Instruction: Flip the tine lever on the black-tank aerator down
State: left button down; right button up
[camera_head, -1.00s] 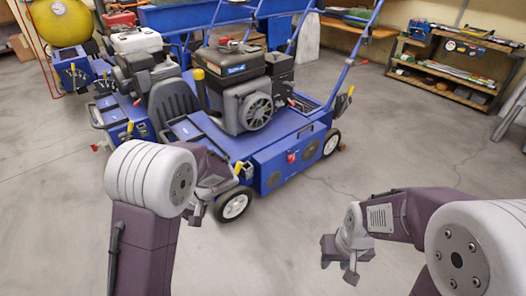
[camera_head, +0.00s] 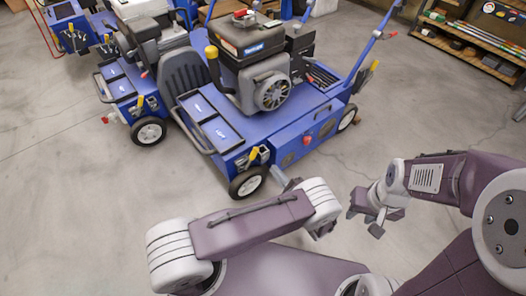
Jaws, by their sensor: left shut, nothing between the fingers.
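The black-tank aerator (camera_head: 255,85) is blue, with a black engine and tank, and stands at the centre of the head view. A yellow-tipped lever (camera_head: 250,156) sits at its near corner above the front wheel; its exact position is hard to read. Another yellow grip (camera_head: 211,52) stands up beside the engine, and a yellow-tipped part (camera_head: 374,65) is at the far right corner. My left gripper (camera_head: 281,178) is shut and empty, just right of the front wheel and partly hidden by my arm. My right gripper (camera_head: 366,214) is open and empty over the floor, away from the machine.
Another blue aerator (camera_head: 140,85) with a light tank stands close on the left. A third blue machine (camera_head: 70,30) is farther back left. A shelf (camera_head: 465,45) with tools is at the upper right. The floor (camera_head: 420,120) to the right is clear.

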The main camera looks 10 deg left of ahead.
aim_at(251, 159)
pick_arm(q)
jog(key=b+x, duration=0.4)
jog(key=x, duration=0.6)
jog(key=shift+r, duration=0.15)
